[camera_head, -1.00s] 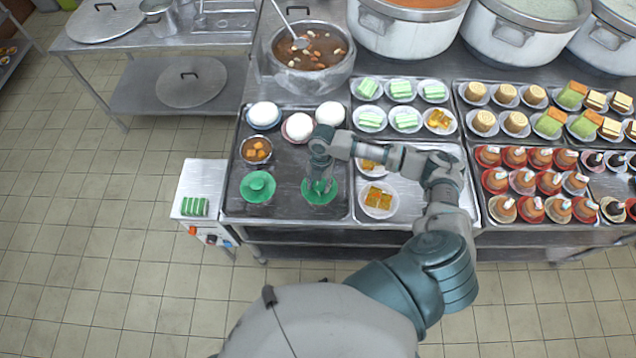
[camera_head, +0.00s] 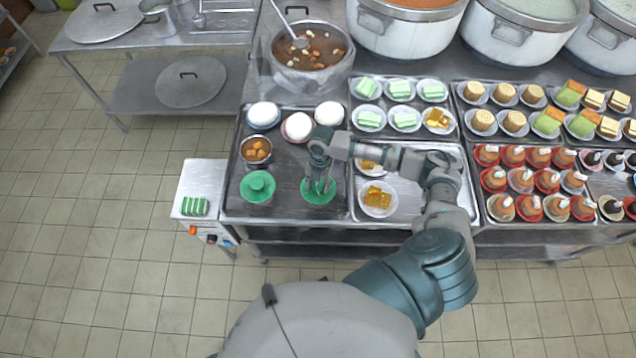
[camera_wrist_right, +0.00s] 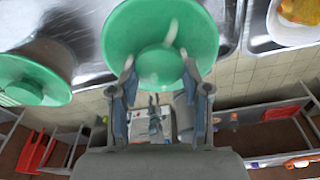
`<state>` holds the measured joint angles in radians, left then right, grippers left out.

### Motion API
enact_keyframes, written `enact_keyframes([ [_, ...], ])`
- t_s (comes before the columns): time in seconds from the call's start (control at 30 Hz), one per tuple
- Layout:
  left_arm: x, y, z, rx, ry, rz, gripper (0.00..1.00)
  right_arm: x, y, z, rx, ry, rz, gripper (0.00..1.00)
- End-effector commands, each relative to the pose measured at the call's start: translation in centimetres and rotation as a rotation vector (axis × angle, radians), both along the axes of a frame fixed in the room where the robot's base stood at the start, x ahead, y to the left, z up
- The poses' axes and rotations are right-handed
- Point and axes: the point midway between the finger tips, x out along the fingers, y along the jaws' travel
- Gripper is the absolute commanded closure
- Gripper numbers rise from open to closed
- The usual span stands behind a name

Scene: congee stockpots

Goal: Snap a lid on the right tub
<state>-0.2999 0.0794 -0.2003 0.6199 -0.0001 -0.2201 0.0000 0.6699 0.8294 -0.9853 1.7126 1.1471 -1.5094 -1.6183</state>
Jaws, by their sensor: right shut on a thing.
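Two round green lids with raised knobs are at the front of the left tray. The right-hand lid (camera_head: 309,197) is under my right gripper (camera_head: 320,184), which is shut on its knob. In the right wrist view this lid (camera_wrist_right: 120,38) fills the top middle, its knob between the two fingers (camera_wrist_right: 160,68). The left-hand lid (camera_head: 257,187) sits apart to the left, and also shows in the right wrist view (camera_wrist_right: 25,75). I cannot tell what is under either lid; the tubs are hidden. My left gripper is not in view.
A steel bowl of orange cubes (camera_head: 256,150) and several white domed items (camera_head: 298,126) stand behind the lids on the tray (camera_head: 232,203). A plate of orange cakes (camera_head: 378,198) is close to the right. A small side stand (camera_head: 200,175) is at the left.

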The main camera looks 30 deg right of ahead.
Motion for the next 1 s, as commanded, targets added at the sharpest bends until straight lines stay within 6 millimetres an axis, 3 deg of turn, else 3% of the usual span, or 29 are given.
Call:
enact_keyframes([
  [0.9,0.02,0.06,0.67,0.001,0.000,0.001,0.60,0.00,-0.13,-0.10,0.000,0.000,0.000,0.76],
  [0.93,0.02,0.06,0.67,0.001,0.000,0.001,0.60,0.00,-0.13,-0.10,0.000,0.000,0.000,0.51],
  [1.0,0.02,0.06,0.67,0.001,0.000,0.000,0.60,0.00,-0.13,-0.09,0.000,0.000,0.000,0.33],
])
